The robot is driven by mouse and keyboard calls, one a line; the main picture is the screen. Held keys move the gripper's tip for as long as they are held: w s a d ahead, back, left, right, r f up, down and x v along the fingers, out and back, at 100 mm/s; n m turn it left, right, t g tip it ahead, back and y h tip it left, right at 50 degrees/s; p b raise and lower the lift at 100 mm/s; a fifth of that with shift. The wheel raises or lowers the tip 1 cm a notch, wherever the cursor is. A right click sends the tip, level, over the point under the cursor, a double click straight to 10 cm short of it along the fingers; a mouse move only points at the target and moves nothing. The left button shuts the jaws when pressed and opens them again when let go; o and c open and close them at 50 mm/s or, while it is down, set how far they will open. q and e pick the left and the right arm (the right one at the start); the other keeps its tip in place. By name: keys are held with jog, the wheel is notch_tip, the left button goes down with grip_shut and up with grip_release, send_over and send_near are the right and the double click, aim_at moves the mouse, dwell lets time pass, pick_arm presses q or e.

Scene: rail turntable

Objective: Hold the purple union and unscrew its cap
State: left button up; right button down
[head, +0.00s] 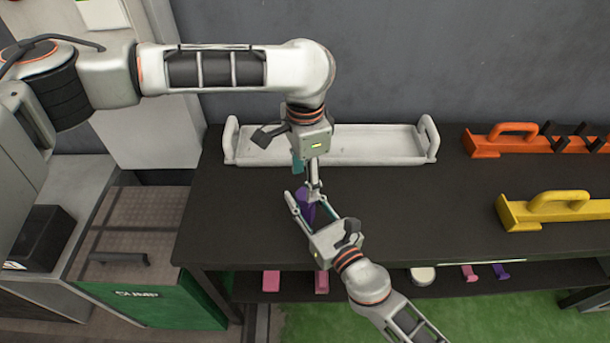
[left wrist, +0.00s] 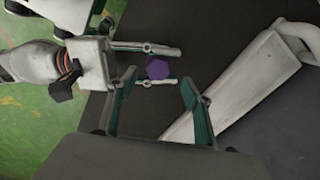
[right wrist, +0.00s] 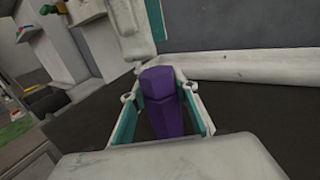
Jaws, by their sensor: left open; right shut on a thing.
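The purple union (head: 306,207) stands roughly upright above the dark table, between the fingers of my right gripper (head: 304,200), which is shut on it. In the right wrist view the union (right wrist: 162,105) shows a hexagonal upper part over a longer body, with the fingers of my right gripper (right wrist: 157,92) on both sides. My left gripper (head: 311,181) points down from above, open, over the union. The seam of the cap cannot be made out.
A long white tray (head: 330,158) with end handles lies behind on the dark table (head: 410,210). An orange carrier (head: 487,146) and a yellow carrier (head: 520,217) are at right. Pink pieces (head: 271,281) lie on the lower shelf. A green box (head: 160,301) stands at left.

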aim_at(305, 194)
pick_arm(q)
jog(key=m, duration=0.5)
jog(key=shift+s, duration=0.1)
jog(key=m, duration=0.9)
jog(key=shift+s+m, duration=0.1)
jog(key=shift+m, duration=0.3)
jog(key=m, duration=0.4)
jog(key=shift+n, duration=0.3)
jog(key=shift+f, duration=0.15)
jog(key=shift+f, duration=1.9)
